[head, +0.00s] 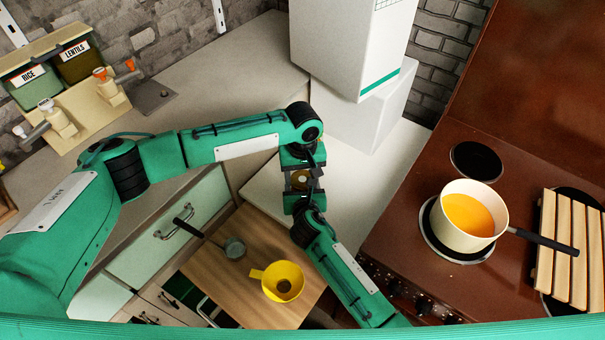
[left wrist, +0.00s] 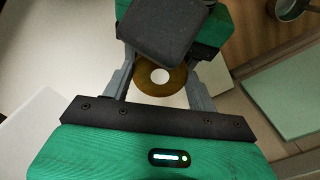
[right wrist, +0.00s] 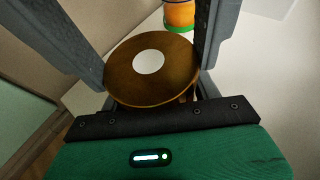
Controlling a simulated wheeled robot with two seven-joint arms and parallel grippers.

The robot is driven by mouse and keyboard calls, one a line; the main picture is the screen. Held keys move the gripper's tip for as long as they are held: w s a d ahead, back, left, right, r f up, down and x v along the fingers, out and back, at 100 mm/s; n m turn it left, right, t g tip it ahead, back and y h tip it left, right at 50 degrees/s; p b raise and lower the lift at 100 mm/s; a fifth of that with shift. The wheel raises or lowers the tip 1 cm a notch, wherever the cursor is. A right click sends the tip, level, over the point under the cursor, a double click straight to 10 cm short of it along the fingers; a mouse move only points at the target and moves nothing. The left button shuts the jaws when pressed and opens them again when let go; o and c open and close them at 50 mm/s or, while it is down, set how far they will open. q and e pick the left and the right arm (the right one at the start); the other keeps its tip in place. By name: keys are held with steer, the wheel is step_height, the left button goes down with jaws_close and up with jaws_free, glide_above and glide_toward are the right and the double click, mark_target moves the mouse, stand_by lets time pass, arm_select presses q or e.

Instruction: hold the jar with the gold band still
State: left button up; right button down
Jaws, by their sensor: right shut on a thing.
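My right gripper (right wrist: 150,45) is shut on the jar, with a finger on each side. My left gripper (head: 301,166) comes from above in the head view and is open. Its fingers stand on either side of the lid in the left wrist view; I cannot tell whether they touch it.
A white counter (head: 375,165) lies beneath and to the right, with white boxes (head: 345,50) behind. An orange and green object (right wrist: 180,15) stands near the jar. A pot of orange liquid (head: 468,215) sits on the stove. A yellow funnel-like cup (head: 283,272) is on the wooden board (head: 215,290).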

arm_select(q)
steer(key=c, duration=0.5)
steer(key=shift+c, duration=0.2)
steer(key=m, duration=0.3)
steer(key=o, duration=1.1)
steer(key=shift+r, duration=0.15)
steer(key=shift+r, duration=2.1)
